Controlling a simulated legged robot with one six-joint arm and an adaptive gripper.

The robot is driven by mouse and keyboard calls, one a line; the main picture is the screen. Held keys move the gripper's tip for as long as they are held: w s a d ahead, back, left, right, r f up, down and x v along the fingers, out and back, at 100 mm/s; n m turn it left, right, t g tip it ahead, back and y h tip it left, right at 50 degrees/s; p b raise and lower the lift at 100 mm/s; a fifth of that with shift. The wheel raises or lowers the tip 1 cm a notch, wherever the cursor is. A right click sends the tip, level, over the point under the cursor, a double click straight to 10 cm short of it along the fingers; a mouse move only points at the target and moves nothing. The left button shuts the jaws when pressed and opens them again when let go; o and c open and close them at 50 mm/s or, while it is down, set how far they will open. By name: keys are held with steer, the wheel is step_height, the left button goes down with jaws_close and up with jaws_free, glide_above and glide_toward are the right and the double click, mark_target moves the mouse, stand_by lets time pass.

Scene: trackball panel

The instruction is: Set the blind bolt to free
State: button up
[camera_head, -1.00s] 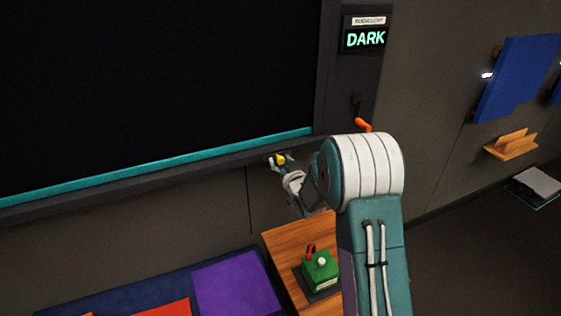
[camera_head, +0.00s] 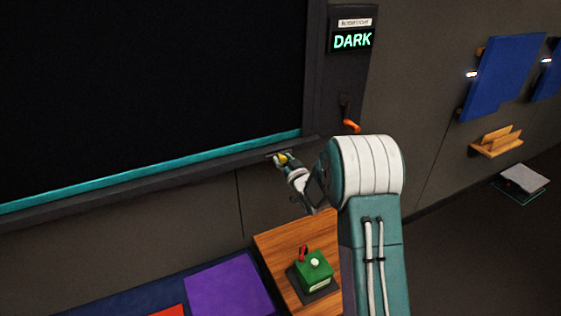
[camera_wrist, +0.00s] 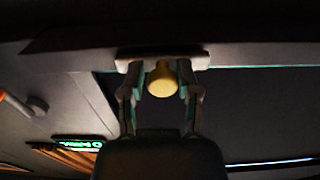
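The blind bolt shows as a yellow knob (camera_head: 282,157) on a small plate at the dark rail under the large black blind (camera_head: 150,90). In the wrist view the yellow knob (camera_wrist: 162,78) sits between the two fingers of my gripper (camera_wrist: 160,92). The fingers are apart, with a narrow gap beside the knob, so they look open around it, not clamped. In the head view my gripper (camera_head: 287,163) is at the knob and partly covers it. The bolt's marking cannot be read.
A display (camera_head: 352,40) reads DARK, above an orange crank handle (camera_head: 352,126) right of the blind. A wooden table (camera_head: 272,246) below bears a green box (camera_head: 314,268) with a red lever. A purple panel (camera_head: 230,288) lies left of it. Blue panels (camera_head: 503,78) hang at right.

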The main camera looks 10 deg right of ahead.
steer(key=shift+o, duration=0.7)
steer(key=shift+d, duration=0.2)
steer(key=s+d, duration=0.2)
steer(key=s, duration=0.9)
steer(key=shift+s+d, duration=0.2)
steer(key=shift+s, duration=0.15)
steer(key=shift+f, duration=0.1)
